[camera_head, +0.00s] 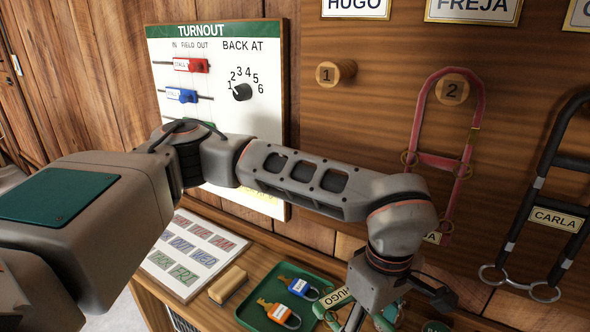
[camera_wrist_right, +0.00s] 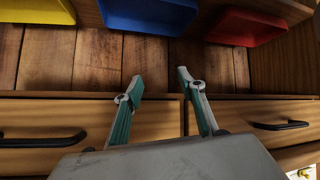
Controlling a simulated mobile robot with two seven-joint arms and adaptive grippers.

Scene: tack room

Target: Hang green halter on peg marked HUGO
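The HUGO nameplate (camera_head: 356,6) is on the wooden wall board, cut by the top edge. Below it is an empty round peg marked 1 (camera_head: 328,74). The green halter (camera_head: 334,318) lies low in the head view, with its HUGO tag (camera_head: 338,297) showing; much of it is hidden or cut off. My left gripper (camera_head: 385,318) points down over it. Its fingertips run out of frame, so I cannot tell whether it grips the halter. My right gripper (camera_wrist_right: 157,84) is open and empty in the wrist view.
A red halter (camera_head: 420,112) hangs on peg 2 under FREJA; a black CARLA halter (camera_head: 547,165) hangs at right. A green tray (camera_head: 262,291) holds two padlocks. The TURNOUT board (camera_head: 262,105) stands behind my left arm. Yellow, blue (camera_wrist_right: 148,14) and red bins sit above drawers.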

